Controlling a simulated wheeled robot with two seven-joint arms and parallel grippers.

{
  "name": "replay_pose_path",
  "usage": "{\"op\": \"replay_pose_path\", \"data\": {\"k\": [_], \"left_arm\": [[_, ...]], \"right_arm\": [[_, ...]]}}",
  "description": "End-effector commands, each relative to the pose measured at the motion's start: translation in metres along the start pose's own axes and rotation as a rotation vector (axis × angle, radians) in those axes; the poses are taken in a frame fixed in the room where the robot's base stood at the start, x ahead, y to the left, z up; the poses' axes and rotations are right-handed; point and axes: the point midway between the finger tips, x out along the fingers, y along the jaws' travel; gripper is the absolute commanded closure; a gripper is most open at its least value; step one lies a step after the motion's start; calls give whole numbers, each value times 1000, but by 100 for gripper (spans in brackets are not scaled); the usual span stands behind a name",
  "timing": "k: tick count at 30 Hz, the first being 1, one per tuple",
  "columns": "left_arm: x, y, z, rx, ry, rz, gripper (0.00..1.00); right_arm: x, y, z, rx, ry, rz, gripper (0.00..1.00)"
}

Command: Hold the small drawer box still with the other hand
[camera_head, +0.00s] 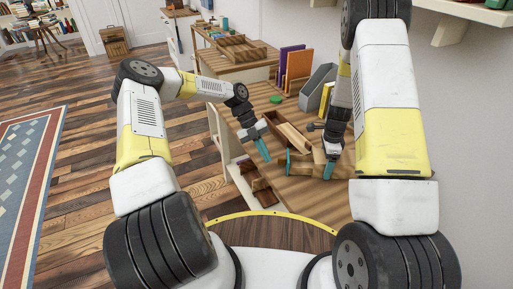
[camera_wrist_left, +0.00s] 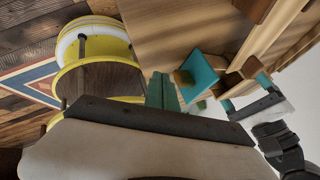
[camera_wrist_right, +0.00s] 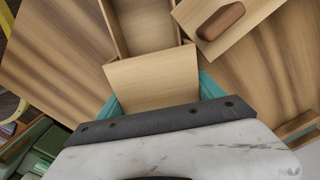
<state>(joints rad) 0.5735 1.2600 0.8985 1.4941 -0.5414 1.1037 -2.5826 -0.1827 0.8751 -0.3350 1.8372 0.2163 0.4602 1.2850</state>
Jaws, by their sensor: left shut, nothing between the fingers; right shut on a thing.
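The small drawer box (camera_head: 319,158) is light wood and lies on the desk (camera_head: 285,190). Its drawer (camera_wrist_right: 145,25) is pulled out, with its open inside visible in the right wrist view. The teal drawer front (camera_wrist_left: 203,74) with a wooden knob (camera_wrist_left: 183,78) faces left, towards my left gripper. My right gripper (camera_head: 329,172) is shut on the box body (camera_wrist_right: 155,80), with a teal finger on either side. My left gripper (camera_head: 266,157) is shut and empty, apart from the drawer front and to its left; its fingers also show in the left wrist view (camera_wrist_left: 162,92).
A wooden tray with a handle slot (camera_wrist_right: 222,20) lies just behind the drawer box. Purple and orange books (camera_head: 290,66), a grey file holder (camera_head: 315,87) and a green item (camera_head: 276,99) stand further back. The wall is close on the right. Bare desk lies in front.

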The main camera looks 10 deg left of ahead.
Motion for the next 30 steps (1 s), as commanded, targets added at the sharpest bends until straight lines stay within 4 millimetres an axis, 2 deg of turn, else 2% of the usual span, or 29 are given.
{"op": "replay_pose_path", "data": {"k": [6, 19, 30], "left_arm": [[8, -15, 0, -2, 0, 0, 100], [11, -21, 0, -1, 1, 1, 100], [48, -90, 0, 0, 1, 1, 100]], "right_arm": [[0, 0, 0, 0, 0, -1, 79], [0, 0, 0, 0, 0, -1, 79], [0, 0, 0, 0, -1, -1, 79]]}}
